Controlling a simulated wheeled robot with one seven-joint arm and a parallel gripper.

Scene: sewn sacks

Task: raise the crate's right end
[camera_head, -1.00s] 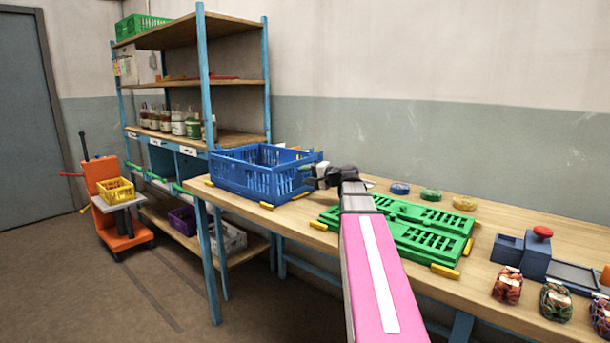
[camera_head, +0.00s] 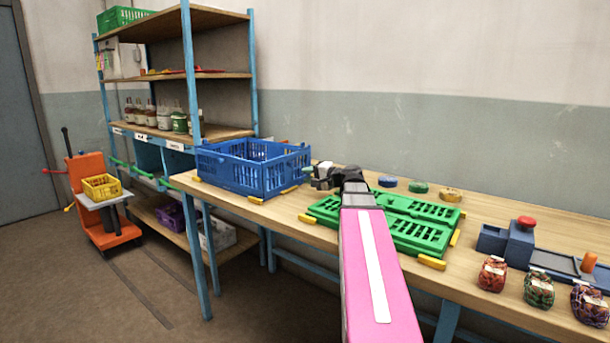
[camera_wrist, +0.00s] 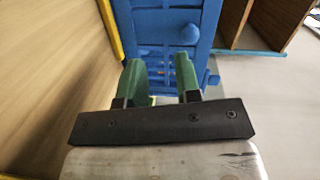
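The blue crate (camera_head: 232,177) stands on the left part of the wooden bench, and its long front wall looks upright. Its right end (camera_head: 288,174) also looks upright in the head view. The wrist view shows blue latticed crate wall (camera_wrist: 165,25) with a small round knob, beyond the fingertips. My gripper (camera_head: 309,171) is just right of the crate's right end, low over the bench. In the wrist view its two green fingers (camera_wrist: 157,65) are apart with nothing between them. I cannot tell whether a fingertip touches the crate.
Yellow blocks mark the bench around the blue crate. A flat green crate (camera_head: 425,236) lies to the right under my arm. Three coloured discs lie behind it. A blue device with a red button (camera_head: 526,222) and several filled net sacks stand further right. Shelving (camera_head: 250,75) rises behind left.

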